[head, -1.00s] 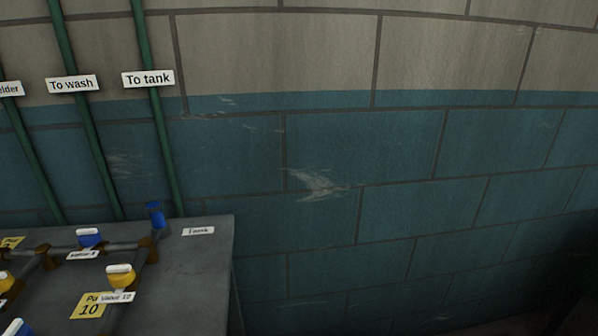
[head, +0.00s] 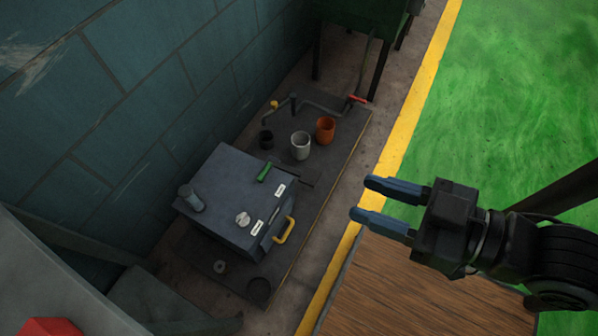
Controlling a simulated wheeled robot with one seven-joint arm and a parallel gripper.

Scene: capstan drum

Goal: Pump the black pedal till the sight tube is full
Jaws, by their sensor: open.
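I cannot make out a black pedal or a sight tube for certain in the head view. A grey-blue box (head: 222,186) stands low by the wall, left of centre. On it are a short grey translucent-looking cylinder (head: 191,199), a green lever (head: 264,172), a white knob (head: 243,218) and small white labels too small to read. A yellow handle (head: 285,230) is on its right side. My gripper (head: 362,198) is open and empty, pointing left, to the right of the box and apart from it.
Black, white (head: 300,146) and orange (head: 326,130) cups stand behind the box near a grey pipe (head: 318,106) with a red handle. A wooden surface (head: 392,290) lies below my gripper. Green floor (head: 500,90) beyond the yellow line is clear.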

